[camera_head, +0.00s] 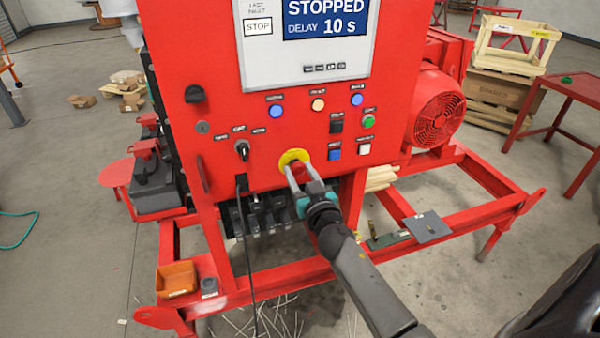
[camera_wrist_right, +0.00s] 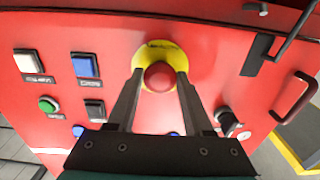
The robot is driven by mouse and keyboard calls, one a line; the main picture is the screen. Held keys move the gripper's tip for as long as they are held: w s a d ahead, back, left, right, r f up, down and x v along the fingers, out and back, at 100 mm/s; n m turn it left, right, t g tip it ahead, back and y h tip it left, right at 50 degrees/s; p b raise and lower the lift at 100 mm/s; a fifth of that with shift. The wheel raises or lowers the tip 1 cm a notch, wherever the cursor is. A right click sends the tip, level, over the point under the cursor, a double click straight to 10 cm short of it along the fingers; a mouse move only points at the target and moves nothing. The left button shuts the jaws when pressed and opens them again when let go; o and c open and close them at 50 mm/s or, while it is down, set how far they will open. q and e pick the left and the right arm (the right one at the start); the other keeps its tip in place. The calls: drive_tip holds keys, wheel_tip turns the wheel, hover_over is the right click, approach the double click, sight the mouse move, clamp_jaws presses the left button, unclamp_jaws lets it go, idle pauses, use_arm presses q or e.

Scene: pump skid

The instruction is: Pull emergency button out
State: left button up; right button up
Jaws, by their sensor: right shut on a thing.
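The emergency button (camera_head: 298,165) is a red mushroom head on a round yellow plate (camera_head: 291,157), low on the red control panel. It also shows in the right wrist view (camera_wrist_right: 158,76), in front of its yellow plate (camera_wrist_right: 176,56). My right gripper (camera_head: 299,174) reaches it from the front and below. In the wrist view, the two fingers of the right gripper (camera_wrist_right: 158,80) lie on either side of the red head and are shut on it. My left gripper is not in view. The panel screen (camera_head: 325,20) reads "STOPPED" and "DELAY 10 s".
Blue, orange, green and white buttons (camera_head: 317,104) sit above and right of the emergency button. A black rotary switch (camera_head: 242,150) is to its left. A red motor (camera_head: 436,110) stands at right. An orange bin (camera_head: 177,279) sits on the lower left frame.

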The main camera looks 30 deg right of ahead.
clamp_jaws()
